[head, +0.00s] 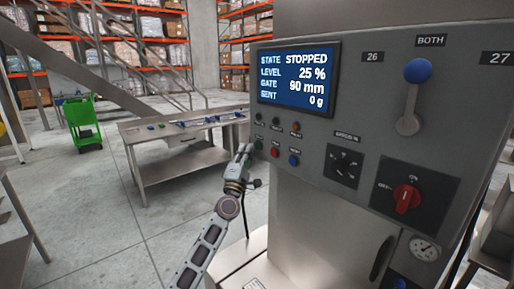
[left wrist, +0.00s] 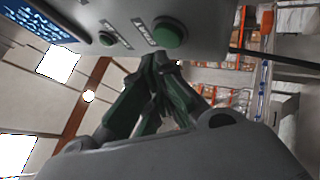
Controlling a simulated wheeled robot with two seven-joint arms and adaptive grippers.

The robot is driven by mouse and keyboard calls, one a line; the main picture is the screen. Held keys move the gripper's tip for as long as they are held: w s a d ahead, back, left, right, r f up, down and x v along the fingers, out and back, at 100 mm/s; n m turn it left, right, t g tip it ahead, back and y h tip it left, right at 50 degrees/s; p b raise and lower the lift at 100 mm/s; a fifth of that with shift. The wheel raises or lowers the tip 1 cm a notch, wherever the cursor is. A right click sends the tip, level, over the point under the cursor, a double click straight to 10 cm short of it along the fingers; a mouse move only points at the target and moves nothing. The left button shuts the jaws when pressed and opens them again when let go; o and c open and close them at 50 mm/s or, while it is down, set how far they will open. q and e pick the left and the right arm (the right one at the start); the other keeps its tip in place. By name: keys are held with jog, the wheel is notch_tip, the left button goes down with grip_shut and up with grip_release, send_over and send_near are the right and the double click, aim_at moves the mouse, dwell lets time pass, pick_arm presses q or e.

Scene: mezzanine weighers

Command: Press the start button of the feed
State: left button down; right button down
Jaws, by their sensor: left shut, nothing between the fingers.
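The feed's grey control panel (head: 330,120) shows a screen (head: 297,79) reading STATE STOPPED, LEVEL 25 %, GATE 90 mm, SENT 0 g. Below it are a green button (head: 258,144), a red button (head: 275,152) and a blue button (head: 294,160). My left gripper (head: 246,150) is shut and empty, its fingertips close beside the green button. My right gripper is not in view.
Small lamps (head: 276,122) sit above the buttons. A black dial (head: 343,165), a red rotary switch (head: 406,198) and a blue-knobbed lever (head: 416,72) are to the right. A steel table (head: 170,172) and a green cart (head: 82,120) stand at left. Open floor lies between.

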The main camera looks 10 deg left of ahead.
pick_arm(q)
jog(key=shift+w+d, duration=0.3)
dwell(0.9)
jog(key=shift+w+d+b, duration=0.25)
jog(key=shift+w+b, duration=0.05)
jog(key=shift+w, duration=0.05)
dwell(1.2)
jog(key=shift+s+a, duration=0.1)
dwell(0.3)
jog(key=shift+s+a+p, duration=0.35)
jog(key=shift+s+a, duration=0.05)
jog(key=shift+s, duration=0.15)
jog(key=shift+s+a, duration=0.1)
jog(key=s+a, duration=0.1)
jog(key=s, duration=0.1)
jog(key=s+a+p, duration=0.1)
jog(key=a, duration=0.1)
jog(key=shift+s, duration=0.4)
dwell(0.5)
